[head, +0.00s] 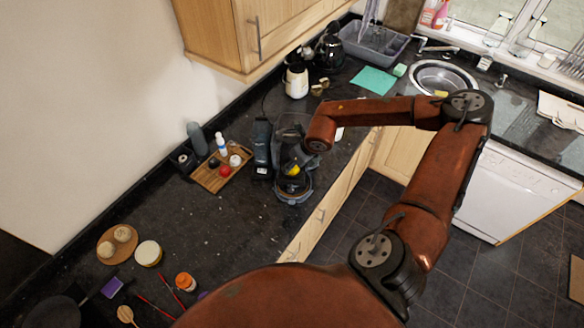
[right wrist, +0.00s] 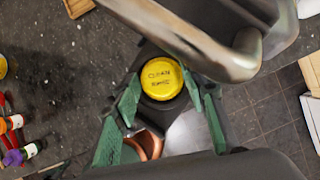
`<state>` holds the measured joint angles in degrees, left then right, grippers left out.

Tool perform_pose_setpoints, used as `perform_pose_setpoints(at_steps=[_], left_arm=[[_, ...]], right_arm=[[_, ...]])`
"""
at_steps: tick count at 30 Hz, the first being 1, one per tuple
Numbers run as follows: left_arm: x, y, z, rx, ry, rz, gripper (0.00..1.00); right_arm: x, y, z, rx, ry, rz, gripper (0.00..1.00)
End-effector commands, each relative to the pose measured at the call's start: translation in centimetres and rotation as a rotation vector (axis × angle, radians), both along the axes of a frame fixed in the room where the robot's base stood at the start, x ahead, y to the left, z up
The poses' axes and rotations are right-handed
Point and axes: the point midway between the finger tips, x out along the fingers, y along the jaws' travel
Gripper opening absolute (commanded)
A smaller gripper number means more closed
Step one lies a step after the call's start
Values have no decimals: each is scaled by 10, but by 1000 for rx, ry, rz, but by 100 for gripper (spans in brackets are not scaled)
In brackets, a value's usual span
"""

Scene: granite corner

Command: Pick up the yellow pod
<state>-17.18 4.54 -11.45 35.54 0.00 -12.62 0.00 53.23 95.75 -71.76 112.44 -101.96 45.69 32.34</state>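The yellow pod (right wrist: 162,79) is round, with dark writing on its lid, and sits within a dark rim in the right wrist view. It also shows as a small yellow spot in the head view (head: 293,170), at the dark coffee machine (head: 263,145) on the counter. My right gripper (right wrist: 161,88) has its green fingers on either side of the pod. They look spread, with a narrow dark gap; contact is hard to tell. In the head view my arm partly hides the machine and gripper. My left gripper is not in view.
A wooden tray (head: 211,182) with red, white and black items and a bottle stands left of the machine. A grey handle-like part (right wrist: 249,45) lies close above the pod in the wrist view. The front counter edge is close by.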

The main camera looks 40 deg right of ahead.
Motion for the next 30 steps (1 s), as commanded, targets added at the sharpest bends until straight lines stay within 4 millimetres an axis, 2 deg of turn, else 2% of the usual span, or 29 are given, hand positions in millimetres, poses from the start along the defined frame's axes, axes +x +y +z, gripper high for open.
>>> perform_pose_setpoints(at_steps=[8,19,26,30], left_arm=[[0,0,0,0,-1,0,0],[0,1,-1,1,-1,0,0],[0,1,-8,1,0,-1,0],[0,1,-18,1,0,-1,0]], right_arm=[[-1,0,0,0,1,0,18],[0,0,4,0,0,0,17],[1,-1,31,0,-4,-1,17],[-19,-7,50,-3,-1,-3,17]])
